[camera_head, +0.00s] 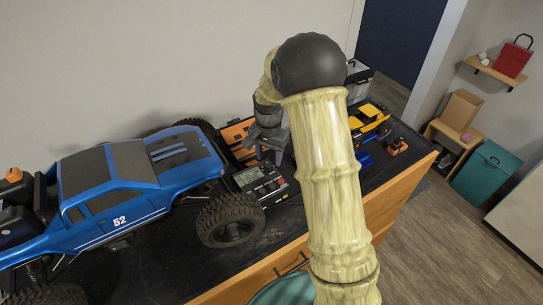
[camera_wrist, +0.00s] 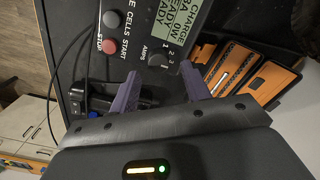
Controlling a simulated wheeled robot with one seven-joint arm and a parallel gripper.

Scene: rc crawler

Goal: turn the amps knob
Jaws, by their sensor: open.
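The charger (camera_head: 262,183) lies on the black bench top beside the blue truck's wheel. In the wrist view its panel shows the dark round amps knob (camera_wrist: 157,60), next to the AMPS label and the marks 1, 2 and 3. My gripper (camera_wrist: 159,69) is open, its two purple fingertips apart on either side of the knob's lower edge. I cannot tell whether they touch it or stay above it. In the head view my gripper (camera_head: 268,150) is over the charger, and the knob is not clearly seen there.
The charger also has a red stop button (camera_wrist: 110,47), a grey start button (camera_wrist: 111,19) and a lit screen (camera_wrist: 185,22). A large blue truck (camera_head: 115,190) fills the bench left of the charger. A yellow-and-blue model (camera_head: 370,118) stands farther right.

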